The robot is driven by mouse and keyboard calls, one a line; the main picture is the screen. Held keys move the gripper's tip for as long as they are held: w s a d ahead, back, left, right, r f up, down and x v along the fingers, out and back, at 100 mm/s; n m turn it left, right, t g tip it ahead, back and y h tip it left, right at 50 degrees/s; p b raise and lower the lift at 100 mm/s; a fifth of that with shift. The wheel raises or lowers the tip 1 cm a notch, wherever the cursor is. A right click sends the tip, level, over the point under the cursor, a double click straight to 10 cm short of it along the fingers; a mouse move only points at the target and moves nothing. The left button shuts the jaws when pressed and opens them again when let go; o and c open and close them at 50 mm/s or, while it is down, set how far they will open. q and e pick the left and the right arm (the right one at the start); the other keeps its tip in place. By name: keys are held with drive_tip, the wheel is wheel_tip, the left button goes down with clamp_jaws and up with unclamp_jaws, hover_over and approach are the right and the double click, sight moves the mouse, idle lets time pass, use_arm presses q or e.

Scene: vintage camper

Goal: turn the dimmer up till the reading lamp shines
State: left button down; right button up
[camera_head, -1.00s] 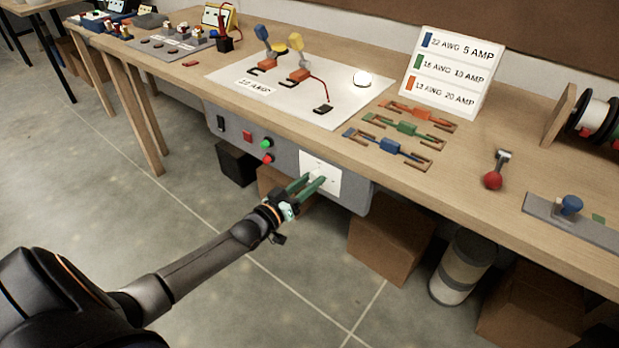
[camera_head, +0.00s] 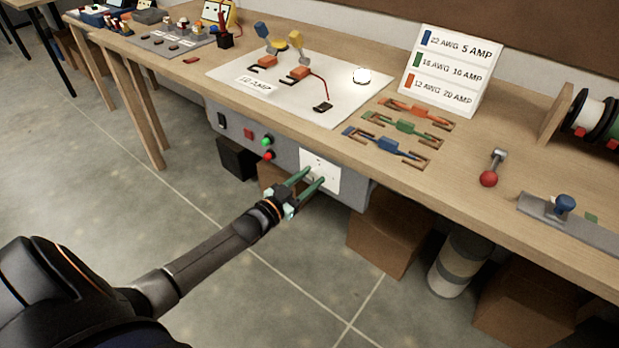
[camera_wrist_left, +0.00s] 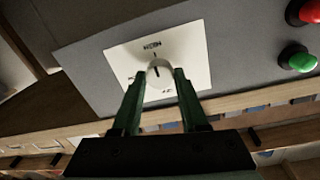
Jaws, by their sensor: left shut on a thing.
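The dimmer is a pale round knob (camera_wrist_left: 158,70) with a dark mark, on a white plate (camera_head: 331,167) with printed marks. The plate is on the grey front panel below the bench top. My left gripper (camera_head: 311,178) is at the plate; its green fingers are shut on the knob, one on each side. In the wrist view the fingertips (camera_wrist_left: 158,75) flank the knob. I cannot tell whether this is the reading lamp. My right gripper is not in view.
Green (camera_head: 266,141) and red (camera_head: 269,155) buttons sit on the panel left of the plate. The bench top (camera_head: 440,180) overhangs the panel. Blue, green and orange fuse pieces lie above the plate.

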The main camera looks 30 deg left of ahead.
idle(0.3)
use_arm(q)
drive_tip(key=shift+c, duration=2.2)
unclamp_jaws()
drive_tip(key=shift+s, duration=0.1)
drive_tip(key=s+a+p, duration=0.1)
drive_tip(key=s, duration=1.1)
drive_tip(key=shift+s+a, duration=0.15)
drive_tip(key=shift+a, duration=0.15)
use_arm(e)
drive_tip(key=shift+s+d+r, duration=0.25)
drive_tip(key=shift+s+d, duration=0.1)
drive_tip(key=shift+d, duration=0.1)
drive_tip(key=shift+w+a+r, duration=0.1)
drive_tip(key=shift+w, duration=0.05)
